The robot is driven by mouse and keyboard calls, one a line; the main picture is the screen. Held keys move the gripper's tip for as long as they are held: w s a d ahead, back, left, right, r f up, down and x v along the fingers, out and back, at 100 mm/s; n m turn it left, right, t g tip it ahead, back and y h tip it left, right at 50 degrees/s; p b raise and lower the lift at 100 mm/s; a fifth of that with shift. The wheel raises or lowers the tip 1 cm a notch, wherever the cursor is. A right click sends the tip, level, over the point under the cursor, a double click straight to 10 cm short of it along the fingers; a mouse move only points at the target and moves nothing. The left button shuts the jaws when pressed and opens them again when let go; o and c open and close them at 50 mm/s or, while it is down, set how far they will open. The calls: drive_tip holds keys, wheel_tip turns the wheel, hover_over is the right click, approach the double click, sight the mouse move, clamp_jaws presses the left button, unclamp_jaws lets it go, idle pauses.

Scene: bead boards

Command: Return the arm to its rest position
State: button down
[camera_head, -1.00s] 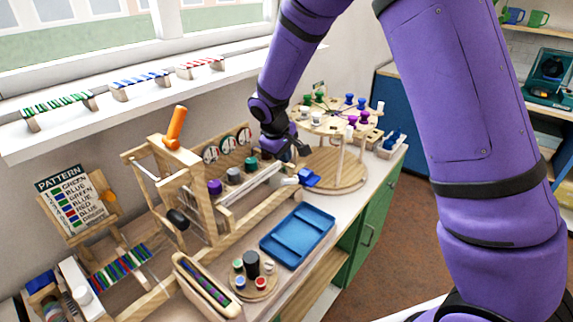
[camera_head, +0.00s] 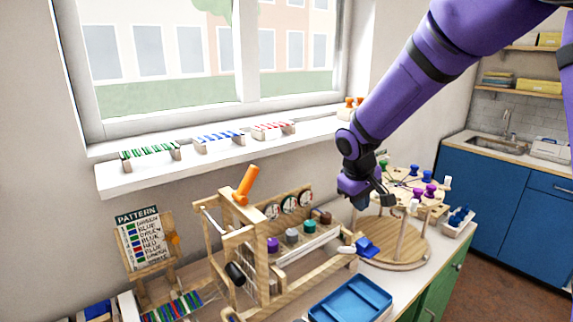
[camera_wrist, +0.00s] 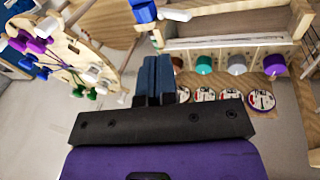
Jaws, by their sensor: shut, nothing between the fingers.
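My purple arm reaches in from the upper right in the head view. My gripper (camera_head: 384,200) hangs in the air between the wooden bead machine (camera_head: 262,235) and the round wooden spool stand (camera_head: 398,243). In the wrist view my gripper (camera_wrist: 157,75) has its two dark fingers pressed together, with nothing between them. Coloured knobs (camera_wrist: 237,65) of the machine show right of the fingers, and the spool stand (camera_wrist: 75,50) is at the left. The fingers look clear of both, though the exact gap is hard to tell.
A blue tray (camera_head: 350,300) lies on the bench in front. The pattern board (camera_head: 145,240) stands at the left. A white window sill (camera_head: 230,150) carries green, blue and red bead strips. Free floor (camera_head: 505,275) lies at the right.

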drive_tip(key=s+d+r+m+t+y, duration=0.1)
drive_tip(key=s+d+r+m, duration=0.1)
drive_tip(key=s+d+r, duration=0.35)
drive_tip(key=s+d+r+m, duration=0.1)
drive_tip(key=s+d+r, duration=0.1)
drive_tip(key=s+r, duration=0.65)
drive_tip(key=s+d+r+m+t, duration=0.1)
drive_tip(key=s, duration=0.7)
drive_tip(key=s+d+m+y, duration=0.1)
drive_tip(key=s, duration=0.7)
drive_tip(key=shift+s+r+m+t, duration=0.25)
drive_tip(key=shift+r+m+t, duration=0.1)
drive_tip(key=shift+m+t, duration=0.05)
drive_tip(key=shift+a, duration=0.1)
